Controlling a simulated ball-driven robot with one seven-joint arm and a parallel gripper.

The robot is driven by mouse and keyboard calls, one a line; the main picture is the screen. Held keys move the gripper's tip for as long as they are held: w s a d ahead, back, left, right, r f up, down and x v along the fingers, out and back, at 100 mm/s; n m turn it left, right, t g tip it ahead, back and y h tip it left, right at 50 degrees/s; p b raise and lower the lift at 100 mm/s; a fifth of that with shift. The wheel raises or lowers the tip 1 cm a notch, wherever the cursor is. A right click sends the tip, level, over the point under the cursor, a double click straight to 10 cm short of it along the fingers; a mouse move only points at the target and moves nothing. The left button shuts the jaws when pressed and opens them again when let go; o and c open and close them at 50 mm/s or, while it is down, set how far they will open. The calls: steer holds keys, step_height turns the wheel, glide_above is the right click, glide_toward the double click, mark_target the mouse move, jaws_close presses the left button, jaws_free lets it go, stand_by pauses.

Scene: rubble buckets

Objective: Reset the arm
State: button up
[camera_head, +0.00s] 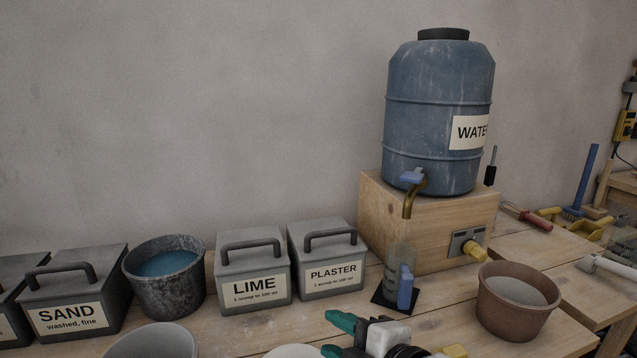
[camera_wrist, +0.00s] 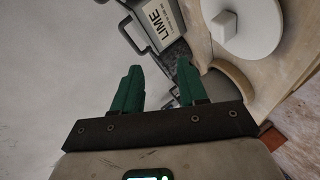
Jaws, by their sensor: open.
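My gripper (camera_wrist: 158,90) shows in the wrist view with two green fingers apart and nothing between them. In the head view my gripper (camera_head: 336,335) is at the bottom edge, in front of the plaster box, and is partly cut off by the frame. The wrist view is tilted; the lime box (camera_wrist: 155,22) lies beyond the fingers. A round white lid-like disc (camera_wrist: 245,32) with a knob is to the right of the fingers.
On the bench stand a sand box (camera_head: 72,295), a bucket with blue content (camera_head: 168,290), the lime box (camera_head: 252,268) and a plaster box (camera_head: 327,262). A water barrel (camera_head: 437,115) sits on a wooden block (camera_head: 440,235). A brown pot (camera_head: 515,310) is at right.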

steer(key=s+d+f+m+h, duration=0.1)
steer(key=d+f+m, duration=0.1)
steer(key=s+d+f+m+h, duration=0.1)
steer(key=d+f+m, duration=0.1)
steer(key=f, duration=0.1)
steer(key=d+f+m+g, duration=0.1)
steer(key=d+f+m, duration=0.1)
steer(key=f, duration=0.1)
steer(key=shift+s+d+f+m+h, duration=0.15)
steer(key=shift+s+f+m+h, duration=0.05)
steer(key=shift+s+m+h, duration=0.2)
steer(key=s+d+f+m+g+h, duration=0.5)
steer(key=s+d+f+m, duration=0.8)
steer(key=s+d+f, duration=0.3)
steer(key=s+d+f+m+g, duration=0.15)
steer(key=s+f+g, duration=0.35)
steer(key=s, duration=0.6)
step_height(320, 180, up, 13)
steer(key=p, duration=1.4)
steer(key=shift+s+d+r+t+h+p, duration=0.15)
steer(key=shift+d+r+t+h+p, duration=0.05)
steer(key=shift+d+t+h+p, duration=0.1)
